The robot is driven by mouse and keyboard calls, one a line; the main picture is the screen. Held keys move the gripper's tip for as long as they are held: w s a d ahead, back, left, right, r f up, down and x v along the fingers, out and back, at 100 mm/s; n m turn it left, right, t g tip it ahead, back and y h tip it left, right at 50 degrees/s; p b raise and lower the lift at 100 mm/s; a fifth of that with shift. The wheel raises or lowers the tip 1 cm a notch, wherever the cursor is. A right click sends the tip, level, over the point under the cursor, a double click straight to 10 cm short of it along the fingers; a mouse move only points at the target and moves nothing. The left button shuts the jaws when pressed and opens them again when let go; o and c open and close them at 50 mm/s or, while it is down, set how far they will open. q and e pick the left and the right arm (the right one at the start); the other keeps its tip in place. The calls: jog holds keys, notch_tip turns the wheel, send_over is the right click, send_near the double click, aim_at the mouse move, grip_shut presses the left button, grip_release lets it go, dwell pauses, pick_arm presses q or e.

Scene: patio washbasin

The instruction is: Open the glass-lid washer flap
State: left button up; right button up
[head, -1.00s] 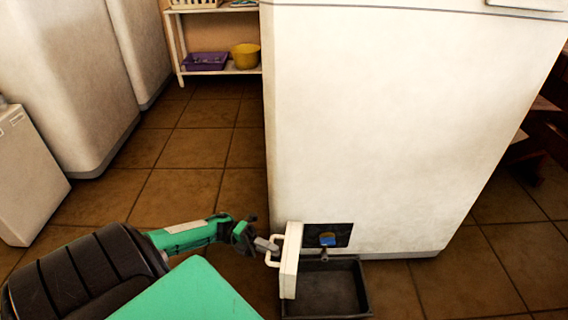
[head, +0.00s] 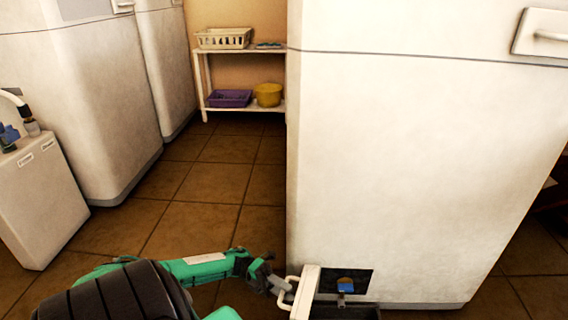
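The white washer (head: 400,150) fills the right half of the head view; its glass lid is not in view. Low on its front, the white flap (head: 306,293) stands swung open to the left, seen nearly edge-on. Behind it shows a dark recess (head: 362,279) with a blue-capped part (head: 346,285). My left gripper (head: 277,284) is at the flap's handle (head: 289,293), its fingertips touching or very close to it. Whether the fingers are closed on the handle cannot be told. My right gripper is not in view.
A dark tray (head: 345,312) lies on the floor below the recess, mostly cut off. White machines (head: 90,100) and a small white box unit (head: 42,200) stand left. A shelf (head: 245,52) with baskets is at the back. The tiled floor (head: 200,180) between is clear.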

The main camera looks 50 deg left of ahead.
pick_arm(q)
jog(key=v, duration=1.3)
jog(key=shift+a+f, duration=0.25)
jog(key=shift+a, duration=0.1)
jog(key=shift+s, duration=0.15)
